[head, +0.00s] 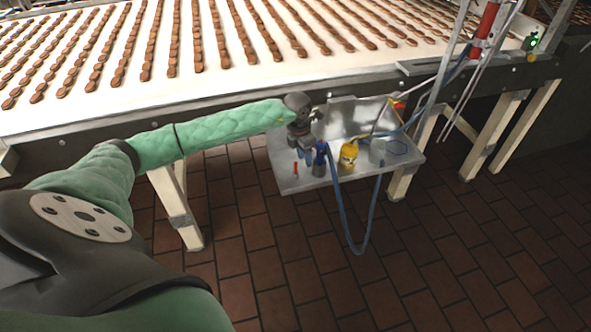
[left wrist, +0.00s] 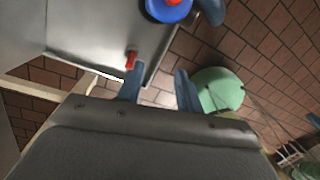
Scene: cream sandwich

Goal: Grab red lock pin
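The red lock pin (left wrist: 131,60) stands on the grey metal tray (left wrist: 85,35) near its edge in the left wrist view. In the head view the pin (head: 295,169) is a small red piece near the front left part of the tray (head: 300,184). My left gripper (left wrist: 158,78) is open, its two blue fingers apart with nothing between them. In the head view the left gripper (head: 304,158) is over the tray, close to the pin. My right gripper is not in view.
A blue-topped item with a hose (head: 321,152) stands right of the gripper. A yellow container (head: 348,155) and a grey cup (head: 377,152) stand further right on the tray. A conveyor (head: 220,85) with rows of biscuits runs behind. Brick floor lies below.

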